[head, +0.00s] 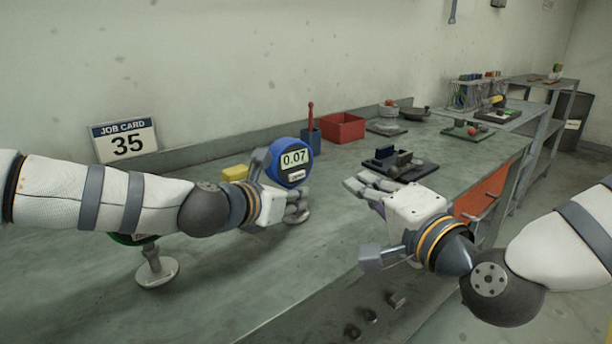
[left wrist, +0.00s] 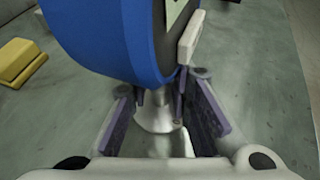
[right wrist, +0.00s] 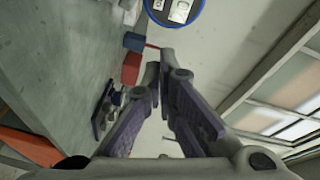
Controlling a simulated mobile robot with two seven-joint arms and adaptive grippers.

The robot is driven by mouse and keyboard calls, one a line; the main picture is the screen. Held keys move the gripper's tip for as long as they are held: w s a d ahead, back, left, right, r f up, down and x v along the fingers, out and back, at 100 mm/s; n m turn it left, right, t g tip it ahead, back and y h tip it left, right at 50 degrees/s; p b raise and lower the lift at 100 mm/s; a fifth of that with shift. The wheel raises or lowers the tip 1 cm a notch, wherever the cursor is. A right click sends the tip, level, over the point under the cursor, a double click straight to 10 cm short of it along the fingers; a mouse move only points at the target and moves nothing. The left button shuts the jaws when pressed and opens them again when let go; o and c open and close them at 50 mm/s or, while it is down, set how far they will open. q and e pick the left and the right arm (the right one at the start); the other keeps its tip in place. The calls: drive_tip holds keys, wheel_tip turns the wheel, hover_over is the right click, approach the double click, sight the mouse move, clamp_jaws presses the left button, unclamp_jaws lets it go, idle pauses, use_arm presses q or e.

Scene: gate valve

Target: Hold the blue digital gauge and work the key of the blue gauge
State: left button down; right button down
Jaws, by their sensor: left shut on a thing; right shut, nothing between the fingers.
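The blue digital gauge (head: 293,160) stands upright above the bench with its display facing me, reading 0.07. A small light strip shows below the display; I cannot make out the key clearly. My left gripper (head: 281,190) is shut on the gauge's stand just below the round body. In the left wrist view the blue body (left wrist: 105,40) rises above the fingers (left wrist: 155,100), with a pale post between them. My right gripper (head: 358,183) is shut and empty, to the right of the gauge and apart from it. In the right wrist view the gauge (right wrist: 178,12) is cut by the top edge, beyond the fingertips (right wrist: 161,65).
A green-rimmed gauge on a stand (head: 155,268) is partly hidden behind my left arm. A yellow block (head: 234,173) sits behind the left gripper.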

sight(297, 174)
use_arm(q)
drive_tip(key=shift+a+r, duration=0.1)
use_arm(e)
drive_tip(key=s+y, duration=0.1)
drive_tip(key=s+g+y, duration=0.1)
drive_tip(key=s, duration=0.1)
drive_tip(key=s+g+y, duration=0.1)
drive_tip(key=s, duration=0.1)
drive_tip(key=shift+s+a+f, duration=0.15)
drive_tip(key=shift+f, duration=0.15)
drive_tip(key=shift+y, duration=0.3)
drive_tip(key=x, duration=1.3)
drive_tip(key=shift+w+a+f, duration=0.15)
drive_tip(key=shift+w+a, duration=0.05)
drive_tip(key=shift+w, duration=0.1)
drive_tip(key=shift+w+a, duration=0.1)
